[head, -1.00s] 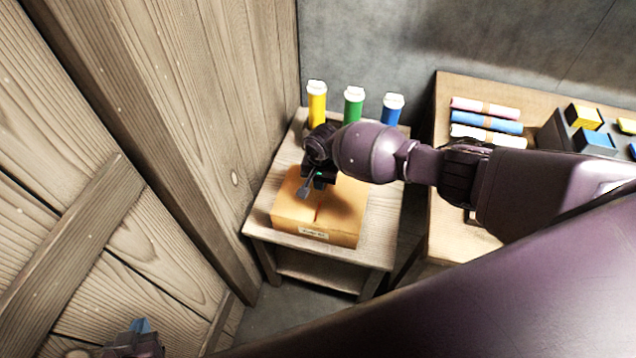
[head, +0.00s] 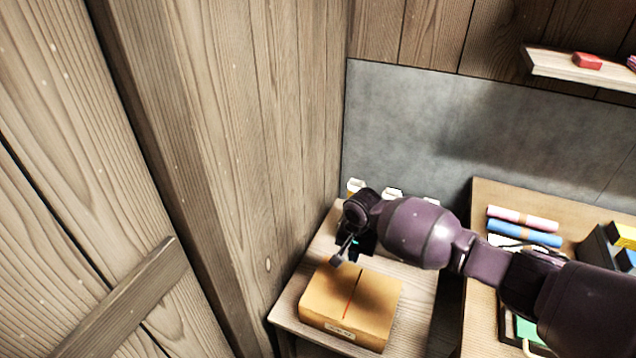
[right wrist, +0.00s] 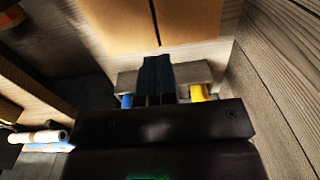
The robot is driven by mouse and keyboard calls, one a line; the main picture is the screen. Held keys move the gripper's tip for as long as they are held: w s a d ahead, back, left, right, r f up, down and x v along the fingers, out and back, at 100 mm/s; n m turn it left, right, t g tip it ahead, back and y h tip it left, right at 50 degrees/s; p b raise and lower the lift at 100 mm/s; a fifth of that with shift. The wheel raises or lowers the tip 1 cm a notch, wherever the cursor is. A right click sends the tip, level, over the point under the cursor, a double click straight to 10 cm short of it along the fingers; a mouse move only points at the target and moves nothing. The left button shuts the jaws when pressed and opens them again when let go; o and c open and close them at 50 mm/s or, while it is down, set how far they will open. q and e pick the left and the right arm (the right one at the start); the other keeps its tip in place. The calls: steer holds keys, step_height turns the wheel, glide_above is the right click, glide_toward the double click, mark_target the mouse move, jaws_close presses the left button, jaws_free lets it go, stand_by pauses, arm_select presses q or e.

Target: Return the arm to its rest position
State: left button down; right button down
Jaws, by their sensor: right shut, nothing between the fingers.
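My right arm reaches in from the right in the head view. Its gripper (head: 343,252) is shut and empty, just above the back of a closed cardboard box (head: 338,304) on a small wooden table (head: 286,306). In the right wrist view the shut fingers (right wrist: 156,78) show dark in the middle, with the blurred box (right wrist: 120,25) beyond them. I cannot tell the exact gap between fingers and box. My left gripper is not in view.
White-capped bottles (head: 356,187) stand behind the gripper, partly hidden by my arm. A workbench on the right holds a pink roll (head: 522,219) and a blue roll (head: 524,234). A wooden wall (head: 240,150) rises close on the left. A shelf (head: 560,66) hangs at upper right.

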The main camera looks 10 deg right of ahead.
steer(key=w+a+r+n+t+y, duration=0.2)
steer(key=w+a+r+n+t, duration=0.3)
steer(key=w+r+n, duration=0.15)
steer(key=s+a+r+n+t+y, duration=0.3)
steer(key=a+r+n+t, duration=0.1)
steer(key=n+t, duration=0.2)
steer(key=s+d+f+m+h, duration=0.1)
steer(key=s+d+f, duration=0.3)
steer(key=s, duration=0.6)
steer(key=s+d+f+m+h, duration=0.2)
steer(key=s+d+f, duration=0.3)
steer(key=s, duration=0.5)
steer(key=s+d+f+m+h, duration=0.1)
steer(key=s+d+f, duration=0.3)
steer(key=s+d, duration=0.4)
steer(key=shift+s+d+f+m+h, duration=0.15)
steer(key=shift+s+f+m+h, duration=0.2)
steer(key=shift+s+h, duration=0.6)
